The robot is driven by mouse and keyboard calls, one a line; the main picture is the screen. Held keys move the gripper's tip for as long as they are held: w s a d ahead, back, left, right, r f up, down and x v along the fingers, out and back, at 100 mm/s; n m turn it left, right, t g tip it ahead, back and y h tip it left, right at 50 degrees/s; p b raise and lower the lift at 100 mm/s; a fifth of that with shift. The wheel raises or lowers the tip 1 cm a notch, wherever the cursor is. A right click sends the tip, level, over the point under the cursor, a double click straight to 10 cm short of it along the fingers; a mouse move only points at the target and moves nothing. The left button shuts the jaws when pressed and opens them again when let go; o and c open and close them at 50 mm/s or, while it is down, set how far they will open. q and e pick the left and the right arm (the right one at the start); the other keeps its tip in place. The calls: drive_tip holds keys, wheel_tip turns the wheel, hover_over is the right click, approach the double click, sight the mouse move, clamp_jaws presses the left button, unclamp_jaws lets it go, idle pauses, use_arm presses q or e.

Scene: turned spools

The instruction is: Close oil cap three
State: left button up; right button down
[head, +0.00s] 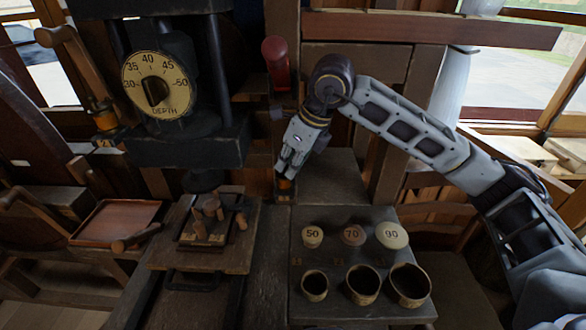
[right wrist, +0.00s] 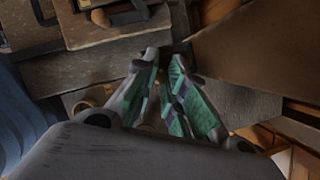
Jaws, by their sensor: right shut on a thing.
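My left gripper is not in view.
The depth dial (head: 157,85) is on the machine at left. A dark stepped rack (head: 350,306) holds lids marked 50, 70, 90 and open cups. A reddish tray (head: 113,222) lies far left.

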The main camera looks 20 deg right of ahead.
drive_tip(key=shift+a+m, duration=0.15)
drive_tip(key=shift+m, duration=0.15)
drive_tip(key=shift+a+r+m+t+h+b, duration=0.1)
drive_tip(key=shift+a+m+t+h+b, duration=0.25)
drive_tip(key=shift+m+b, duration=0.45)
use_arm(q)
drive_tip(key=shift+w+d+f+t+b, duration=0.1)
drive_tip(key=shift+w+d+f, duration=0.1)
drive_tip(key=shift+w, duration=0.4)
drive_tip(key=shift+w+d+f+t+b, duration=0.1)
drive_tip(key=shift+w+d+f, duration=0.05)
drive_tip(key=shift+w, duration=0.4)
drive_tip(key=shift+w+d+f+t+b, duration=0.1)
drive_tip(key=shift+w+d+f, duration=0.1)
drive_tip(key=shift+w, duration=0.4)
use_arm(e)
drive_tip(key=shift+w+a+m, duration=0.1)
drive_tip(key=shift+m, duration=0.5)
drive_tip(key=c, duration=1.4)
unclamp_jaws()
drive_tip(key=shift+c, duration=0.2)
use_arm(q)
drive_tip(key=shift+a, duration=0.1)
